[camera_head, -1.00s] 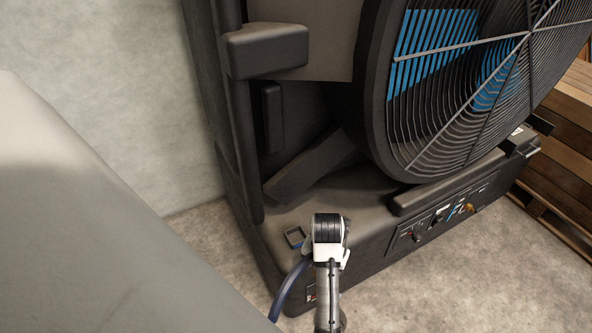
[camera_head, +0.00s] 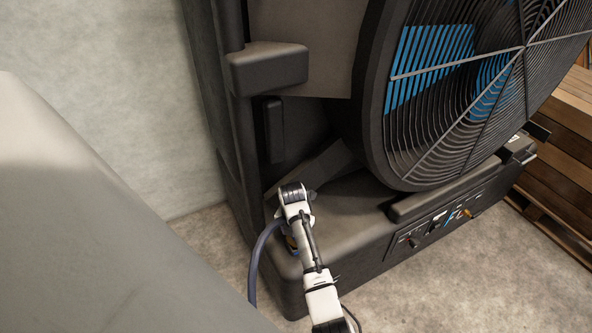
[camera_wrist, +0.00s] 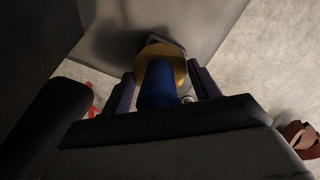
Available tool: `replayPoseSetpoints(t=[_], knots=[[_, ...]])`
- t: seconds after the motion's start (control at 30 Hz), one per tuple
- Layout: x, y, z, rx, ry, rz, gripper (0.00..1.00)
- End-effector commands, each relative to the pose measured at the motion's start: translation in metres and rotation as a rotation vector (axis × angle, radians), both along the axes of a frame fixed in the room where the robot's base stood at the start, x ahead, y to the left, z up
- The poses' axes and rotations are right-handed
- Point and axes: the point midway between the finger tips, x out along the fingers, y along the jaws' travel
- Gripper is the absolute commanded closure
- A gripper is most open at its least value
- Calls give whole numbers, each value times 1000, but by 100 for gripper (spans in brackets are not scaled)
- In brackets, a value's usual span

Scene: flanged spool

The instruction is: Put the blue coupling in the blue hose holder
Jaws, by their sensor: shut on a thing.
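The blue coupling (camera_wrist: 156,88) shows between the two fingers of my gripper (camera_wrist: 161,92) in the wrist view, and the gripper is shut on it. A gold ring or collar (camera_wrist: 150,55) sits at the coupling's far end. In the head view my gripper (camera_head: 292,226) is over the left front corner of the machine's base, and its fingers are mostly hidden by my wrist. A dark blue hose (camera_head: 257,265) hangs in a curve to its left. The blue hose holder is not clearly visible; my arm covers that corner. I cannot tell whether the coupling touches it.
The large black machine (camera_head: 370,220) has a round grille with blue behind it and a control panel on its front edge. A dark block (camera_head: 265,68) juts out above my gripper. Stacked wood (camera_head: 562,130) stands at the right. Bare floor lies in front.

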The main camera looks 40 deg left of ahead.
Motion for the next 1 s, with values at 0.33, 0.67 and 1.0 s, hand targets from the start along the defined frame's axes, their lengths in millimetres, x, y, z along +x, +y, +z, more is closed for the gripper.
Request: replayPoseSetpoints(t=[0.33, 0.67, 1.0], knots=[[1, 0, -14, 3, -2, 0, 82], [0, 0, -17, 1, -1, 0, 17], [0, 0, -12, 1, -2, 0, 17]])
